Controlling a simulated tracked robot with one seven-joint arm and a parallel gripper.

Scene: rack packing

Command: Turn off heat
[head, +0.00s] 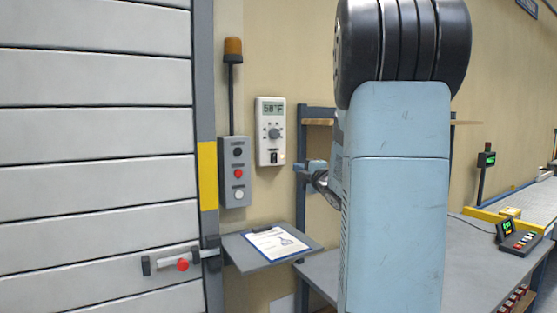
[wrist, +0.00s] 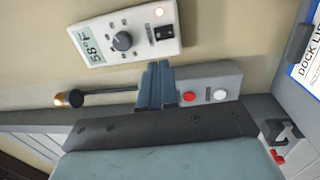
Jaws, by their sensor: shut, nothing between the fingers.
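The white thermostat (head: 263,118) hangs on the beige wall right of the shutter door. Its display reads 58°F, and a round grey knob (head: 274,133) sits below it. A small dark switch (head: 273,157) is at its bottom, beside a lit warm-coloured light (head: 281,157). In the wrist view the thermostat (wrist: 98,42) appears turned sideways, with the switch (wrist: 163,33) and the light (wrist: 159,12) at its right end. My gripper (wrist: 157,66) is shut and empty, with its tips below the switch end in that picture, apparently apart from it. In the head view my gripper (head: 298,168) is partly hidden by my arm.
A grey button box (head: 234,190) with an amber beacon (head: 233,48) is left of the thermostat. A clipboard (head: 277,243) lies on a small shelf (head: 249,264) below. A workbench (head: 470,265) stands at right.

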